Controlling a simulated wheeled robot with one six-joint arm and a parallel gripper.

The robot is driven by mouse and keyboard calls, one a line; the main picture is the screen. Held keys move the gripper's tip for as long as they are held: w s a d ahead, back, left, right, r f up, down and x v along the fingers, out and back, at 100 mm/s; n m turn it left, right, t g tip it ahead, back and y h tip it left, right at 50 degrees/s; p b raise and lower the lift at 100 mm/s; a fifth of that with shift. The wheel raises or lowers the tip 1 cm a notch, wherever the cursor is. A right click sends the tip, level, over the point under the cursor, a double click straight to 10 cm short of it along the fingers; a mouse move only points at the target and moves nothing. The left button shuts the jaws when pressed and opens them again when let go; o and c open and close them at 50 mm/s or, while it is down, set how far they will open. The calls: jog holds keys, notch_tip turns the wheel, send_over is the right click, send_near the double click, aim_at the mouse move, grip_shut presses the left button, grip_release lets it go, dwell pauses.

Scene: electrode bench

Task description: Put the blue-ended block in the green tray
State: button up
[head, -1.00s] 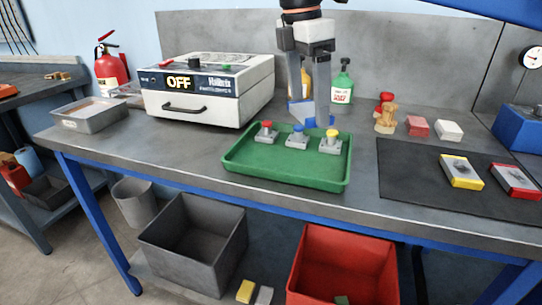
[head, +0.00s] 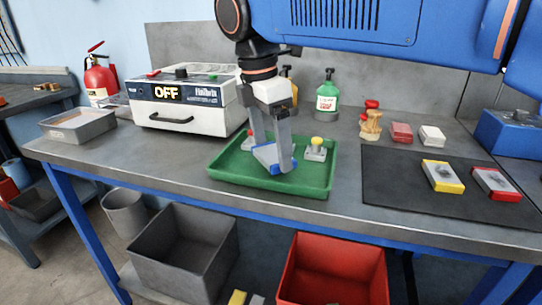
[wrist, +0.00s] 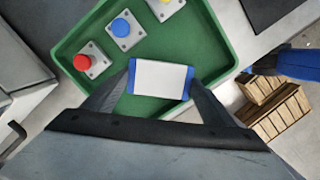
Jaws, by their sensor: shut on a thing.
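My gripper (head: 272,160) is shut on the blue-ended block (head: 266,154). In the wrist view the block (wrist: 160,79) shows a pale face with a blue end on each side, one finger at each end. The block is over the green tray (head: 313,189); I cannot tell whether it touches the tray floor. The tray also shows in the wrist view (wrist: 70,50). In it stand a red button block (wrist: 87,60), a blue button block (wrist: 124,30) and a yellow button block (head: 316,149). In the head view my gripper hides the blue button block.
The box marked OFF (head: 186,103) stands left of the tray. A dark mat (head: 400,170) with a yellow-ended block (head: 442,176) and a red-ended block (head: 496,183) lies to the right. Grey (head: 185,250) and red bins (head: 335,270) are below.

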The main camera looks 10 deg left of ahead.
aim_at(263, 156)
jog(key=shift+f, duration=1.25)
jog(key=shift+f, duration=0.1)
jog(key=o, duration=1.7)
jog(key=r, duration=0.4)
jog(key=a+r, duration=0.1)
jog(key=r, duration=0.3)
jog(key=s+r, duration=0.1)
jog(key=r, duration=0.3)
jog(key=shift+a, duration=0.2)
